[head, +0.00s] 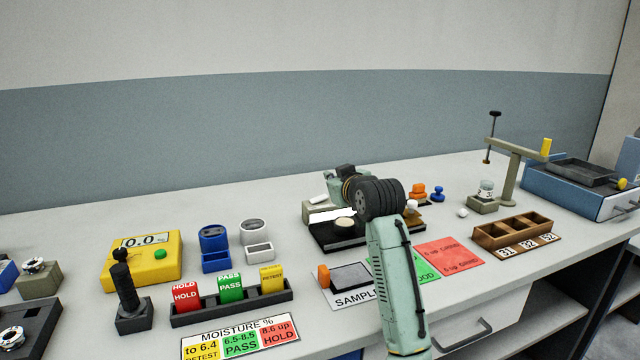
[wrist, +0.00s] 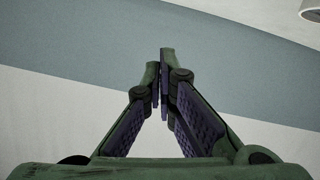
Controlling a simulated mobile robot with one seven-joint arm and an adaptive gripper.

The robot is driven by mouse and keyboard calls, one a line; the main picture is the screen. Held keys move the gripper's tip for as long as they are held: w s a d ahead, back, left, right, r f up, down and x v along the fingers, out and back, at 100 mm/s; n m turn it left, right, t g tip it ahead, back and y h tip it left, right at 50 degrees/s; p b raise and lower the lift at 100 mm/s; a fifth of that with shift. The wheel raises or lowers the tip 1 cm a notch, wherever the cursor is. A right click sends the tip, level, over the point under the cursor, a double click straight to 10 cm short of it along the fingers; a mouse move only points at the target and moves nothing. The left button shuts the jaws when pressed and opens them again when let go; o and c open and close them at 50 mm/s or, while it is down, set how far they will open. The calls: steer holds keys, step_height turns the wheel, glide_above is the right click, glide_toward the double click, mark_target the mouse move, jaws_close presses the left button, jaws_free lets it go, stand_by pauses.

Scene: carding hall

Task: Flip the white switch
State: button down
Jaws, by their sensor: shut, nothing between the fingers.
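No part is plainly marked as a white switch, and I cannot tell for sure which thing it is. A small white rectangular holder (head: 259,252) stands on the bench left of centre in the head view, with a white round cup (head: 254,231) behind it. My gripper (wrist: 160,72) is shut and empty in the wrist view, its fingertips together against the grey-blue and white wall. In the head view, my arm rises right of centre, and its wrist hides part of the bench behind. The fingers are not clear there. The gripper is apart from the white holder and cup.
A blue cup and holder (head: 215,261) stand left of the white ones. A yellow meter (head: 143,262), a black lever (head: 126,285) and a card rack (head: 230,305) are nearby. A wooden tray (head: 485,237) and a blue machine (head: 570,192) lie right.

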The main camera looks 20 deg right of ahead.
steer(key=p, duration=0.4)
glide_above(319, 199)
steer(key=s, duration=0.1)
steer(key=shift+d+f, duration=0.1)
steer(key=shift+f, duration=0.75)
steer(key=f, duration=0.1)
steer(key=d+f+p, duration=0.1)
steer(key=f, duration=0.1)
steer(key=shift+f, duration=0.65)
